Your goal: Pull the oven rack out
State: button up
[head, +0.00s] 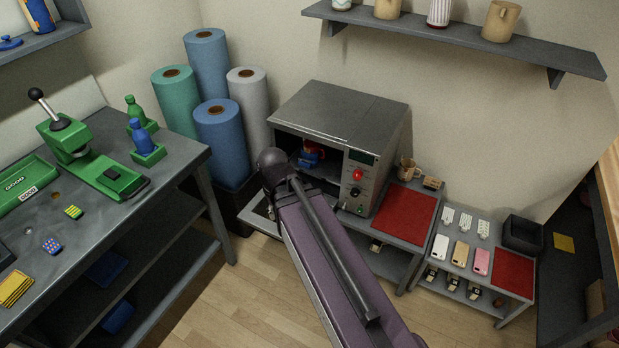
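The grey oven (385,150) stands on a low table in the middle, its front opening facing me. A small blue and red object (311,154) sits inside the dark opening; its exact shape is too small to tell. The rack cannot be made out clearly inside. A flat grey piece (262,217) shows low in front of the oven, left of my arm; I cannot tell whether it is the lowered door or part of the table. My purple arm crosses in front of the oven and hides part of its front. My gripper does not show.
Fabric rolls (221,140) stand behind left. A workbench (130,215) with a green press (75,135) is at left. A low table with phone cases (461,254) is at right. Floor between is clear.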

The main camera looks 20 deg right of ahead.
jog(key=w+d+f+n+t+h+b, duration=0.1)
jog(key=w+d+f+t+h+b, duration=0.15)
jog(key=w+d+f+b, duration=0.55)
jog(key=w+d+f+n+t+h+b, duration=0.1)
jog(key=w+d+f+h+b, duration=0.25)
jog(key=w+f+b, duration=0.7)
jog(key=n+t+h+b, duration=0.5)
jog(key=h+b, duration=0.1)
jog(key=b, duration=1.9)
send_near(311, 175)
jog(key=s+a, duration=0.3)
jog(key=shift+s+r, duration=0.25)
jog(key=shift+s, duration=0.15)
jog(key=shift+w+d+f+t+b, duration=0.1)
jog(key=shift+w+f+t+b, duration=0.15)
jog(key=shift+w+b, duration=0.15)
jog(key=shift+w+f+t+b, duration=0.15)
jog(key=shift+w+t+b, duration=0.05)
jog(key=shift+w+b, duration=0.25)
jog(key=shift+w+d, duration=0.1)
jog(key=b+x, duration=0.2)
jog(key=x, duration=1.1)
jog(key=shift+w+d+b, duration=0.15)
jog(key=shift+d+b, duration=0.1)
jog(key=shift+b, duration=0.05)
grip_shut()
